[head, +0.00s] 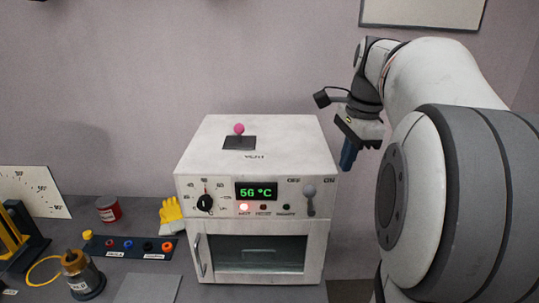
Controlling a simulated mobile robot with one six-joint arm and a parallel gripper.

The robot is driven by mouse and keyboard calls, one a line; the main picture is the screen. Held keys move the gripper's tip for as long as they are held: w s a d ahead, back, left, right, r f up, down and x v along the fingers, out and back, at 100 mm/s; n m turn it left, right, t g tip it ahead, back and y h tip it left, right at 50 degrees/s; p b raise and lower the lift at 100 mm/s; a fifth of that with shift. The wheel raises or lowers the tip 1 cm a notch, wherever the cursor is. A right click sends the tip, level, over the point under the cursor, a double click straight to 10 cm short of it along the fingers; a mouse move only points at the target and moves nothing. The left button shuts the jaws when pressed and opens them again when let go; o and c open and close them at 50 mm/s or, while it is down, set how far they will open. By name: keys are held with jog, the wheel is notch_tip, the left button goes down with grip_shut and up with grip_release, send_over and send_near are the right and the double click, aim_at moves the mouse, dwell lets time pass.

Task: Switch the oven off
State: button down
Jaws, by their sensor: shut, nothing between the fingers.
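The white oven (257,266) stands on the bench in the middle of the head view, its door closed. Its green display (256,191) reads 56 °C. The leftmost small lamp (244,208) below the display glows red. A grey ball-topped lever (309,191) stands on the right of the front panel, below and between labels that seem to read OFF on the left and ON on the right. Its exact lean is hard to tell. My gripper (347,157) is shut and empty, pointing down beside the oven's top right edge, above and right of the lever and apart from it.
A black dial (205,203) is left of the display. A pink-knobbed vent lever (239,129) stands on the oven top. To the left are a yellow glove (171,212), a red can (108,209), a strip of connectors (130,246) and a brass-topped vessel (82,274).

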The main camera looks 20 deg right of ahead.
aim_at(309, 191)
jog(key=w+a+f+p, duration=0.1)
jog(key=a+f, duration=0.3)
jog(key=f, duration=0.3)
jog(key=shift+w+f, duration=0.3)
jog(key=shift+d+m+p, duration=0.1)
jog(key=shift+m+p, duration=0.2)
